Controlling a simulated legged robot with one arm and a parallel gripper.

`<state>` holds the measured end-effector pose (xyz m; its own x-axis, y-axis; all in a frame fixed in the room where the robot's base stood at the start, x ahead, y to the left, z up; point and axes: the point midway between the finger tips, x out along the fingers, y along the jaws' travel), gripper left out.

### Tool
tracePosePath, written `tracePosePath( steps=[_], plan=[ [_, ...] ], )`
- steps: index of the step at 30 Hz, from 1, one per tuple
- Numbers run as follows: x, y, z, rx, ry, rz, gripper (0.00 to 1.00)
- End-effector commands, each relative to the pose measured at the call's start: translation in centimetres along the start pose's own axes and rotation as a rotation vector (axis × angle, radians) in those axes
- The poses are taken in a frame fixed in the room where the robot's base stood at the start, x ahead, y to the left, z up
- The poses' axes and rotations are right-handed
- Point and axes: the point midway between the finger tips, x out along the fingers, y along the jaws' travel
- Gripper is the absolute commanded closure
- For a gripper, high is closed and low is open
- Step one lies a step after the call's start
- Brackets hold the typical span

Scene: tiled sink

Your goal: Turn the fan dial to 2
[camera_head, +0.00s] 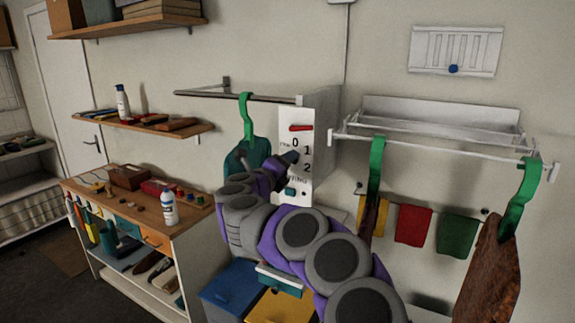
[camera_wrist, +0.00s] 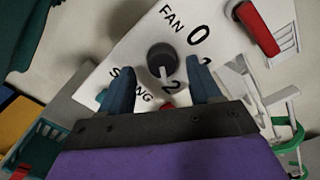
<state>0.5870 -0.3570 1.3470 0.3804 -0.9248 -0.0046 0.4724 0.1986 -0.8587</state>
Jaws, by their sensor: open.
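The white fan panel (camera_head: 322,123) is on the wall, printed with 0, 1 and 2. In the wrist view the panel (camera_wrist: 135,50) shows the words FAN and SWING. The fan dial (camera_wrist: 162,57) is a dark grey round knob, and its pale pointer line appears to aim at the 2. My gripper (camera_wrist: 160,88) is open, with its two blue-grey fingers spread below the dial, one toward each side. Contact with the dial cannot be told. In the head view my gripper (camera_head: 288,157) is in front of the panel and hides the dial.
A red switch (camera_head: 301,128) sits above the numbers. Green hangers (camera_head: 376,160) hang on the right rack, and another (camera_head: 246,115) hangs just left of the panel. A workbench (camera_head: 110,205) with a bottle (camera_head: 169,208) stands left. Blue and yellow bins (camera_head: 232,285) are below my arm.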

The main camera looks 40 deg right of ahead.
Motion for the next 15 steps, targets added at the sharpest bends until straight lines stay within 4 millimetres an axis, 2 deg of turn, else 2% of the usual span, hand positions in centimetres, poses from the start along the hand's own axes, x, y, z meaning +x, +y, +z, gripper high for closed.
tracePosePath(
  steps=[11, 15],
  plan=[
    [-6.7, -0.1, 0.2, 0.001, -0.006, 0.004, 0.37],
    [-9.7, 0.0, 0.2, -0.001, -0.006, 0.005, 0.37]
  ],
)
